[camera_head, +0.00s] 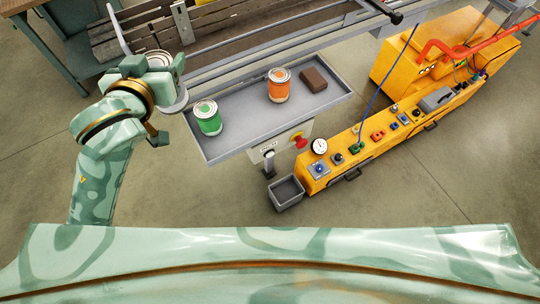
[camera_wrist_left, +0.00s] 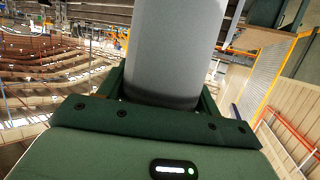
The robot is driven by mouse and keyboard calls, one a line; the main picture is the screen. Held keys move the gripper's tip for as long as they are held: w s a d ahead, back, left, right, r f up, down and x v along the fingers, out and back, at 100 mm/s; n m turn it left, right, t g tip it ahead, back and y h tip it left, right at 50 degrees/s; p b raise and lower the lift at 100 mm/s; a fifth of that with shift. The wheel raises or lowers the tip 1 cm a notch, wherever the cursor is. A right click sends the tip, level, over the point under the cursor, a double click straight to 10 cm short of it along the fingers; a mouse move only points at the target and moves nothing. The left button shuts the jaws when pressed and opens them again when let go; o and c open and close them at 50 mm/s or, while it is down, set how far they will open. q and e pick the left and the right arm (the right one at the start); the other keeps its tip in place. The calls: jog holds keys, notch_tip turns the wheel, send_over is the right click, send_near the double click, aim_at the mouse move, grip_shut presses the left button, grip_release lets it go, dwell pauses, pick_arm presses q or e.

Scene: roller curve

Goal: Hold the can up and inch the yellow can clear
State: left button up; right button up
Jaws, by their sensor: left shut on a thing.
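My left gripper (camera_head: 150,68) is at the upper left in the head view, just beyond the left end of the grey tray (camera_head: 240,108). It is shut on a can (camera_head: 158,56), whose pale metal lid shows between the fingers. In the left wrist view the held can (camera_wrist_left: 175,50) shows a plain grey side between the jaws. A green can (camera_head: 209,122) and an orange can (camera_head: 279,89) stand upright on the tray, apart from each other. No plainly yellow can shows. My right gripper is out of view.
A brown block (camera_head: 314,79) lies on the tray, right of the orange can. A slatted roller conveyor (camera_head: 135,37) runs behind. A yellow control console (camera_head: 375,140) with gauge and buttons stands right. A small grey bin (camera_head: 286,193) is below the tray. Floor in front is clear.

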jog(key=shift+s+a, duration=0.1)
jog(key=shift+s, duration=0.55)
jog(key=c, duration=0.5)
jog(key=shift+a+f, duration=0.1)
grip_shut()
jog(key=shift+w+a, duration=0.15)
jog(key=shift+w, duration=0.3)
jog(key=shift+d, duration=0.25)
